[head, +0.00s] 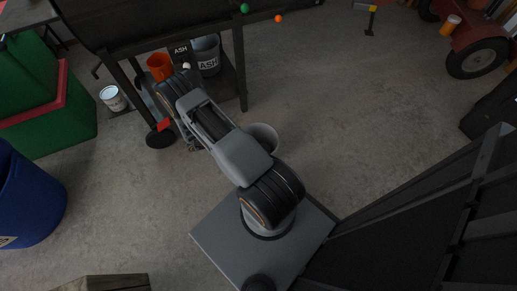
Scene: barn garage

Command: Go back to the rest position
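My arm rises from its grey base plate and reaches up and left in the head view, bent at a dark joint near the black cart (139,46). Small grey parts show below that joint, beside the cart's wheel, and may belong to my gripper (193,143). My upper arm covers most of that area, so I cannot make out the fingertips, how far apart they are, or anything between them.
An orange bucket (159,65) and a grey ash bucket (207,55) are at the cart. A white can (113,98), green bin (60,120) and blue barrel (30,200) stand left. A red wheeled vehicle (465,35) is top right.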

